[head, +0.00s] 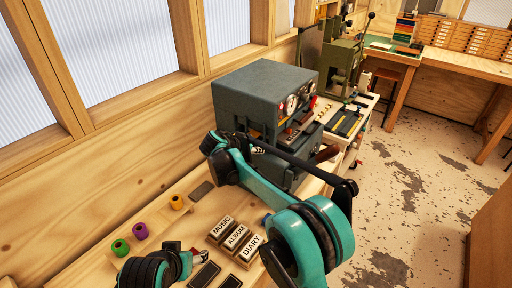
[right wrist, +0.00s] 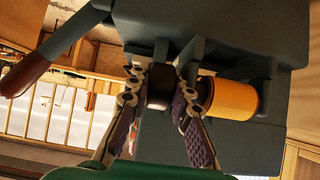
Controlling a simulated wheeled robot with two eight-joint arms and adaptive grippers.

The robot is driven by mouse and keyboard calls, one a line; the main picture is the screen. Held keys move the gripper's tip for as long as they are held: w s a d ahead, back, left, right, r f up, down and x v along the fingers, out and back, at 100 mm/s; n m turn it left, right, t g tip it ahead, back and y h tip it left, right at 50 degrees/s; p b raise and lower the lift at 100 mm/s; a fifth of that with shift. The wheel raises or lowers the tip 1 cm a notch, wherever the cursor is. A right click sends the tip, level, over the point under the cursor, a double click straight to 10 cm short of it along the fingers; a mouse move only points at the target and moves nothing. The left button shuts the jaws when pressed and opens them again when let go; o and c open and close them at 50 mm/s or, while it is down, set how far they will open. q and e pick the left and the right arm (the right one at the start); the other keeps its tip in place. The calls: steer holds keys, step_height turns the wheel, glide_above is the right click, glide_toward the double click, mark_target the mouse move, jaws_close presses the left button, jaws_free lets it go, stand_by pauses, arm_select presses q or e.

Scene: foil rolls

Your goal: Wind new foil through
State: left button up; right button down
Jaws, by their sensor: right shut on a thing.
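The grey foil machine (head: 262,92) stands against the wall, with a gauge and a red-handled part on its front. My right gripper (head: 257,150) is at its lower front, largely hidden by my arm in the head view. In the right wrist view the right gripper (right wrist: 160,98) is shut on a dark cylindrical piece (right wrist: 159,88) under the machine. A yellow-orange foil roll (right wrist: 232,98) lies just right of the fingers. Green (head: 121,247), purple (head: 140,231) and orange (head: 176,202) rolls stand on the bench.
Blocks marked MUSIC (head: 221,229), ALBUM (head: 235,237) and DIARY (head: 251,246) sit on the bench in front of the machine. A dark slab (head: 202,190) lies near the rolls. A dark red handle (right wrist: 24,75) sticks out at the left of the wrist view.

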steer(key=c, duration=1.4)
jaws_free()
steer(key=shift+o, duration=0.2)
steer(key=v, duration=1.2)
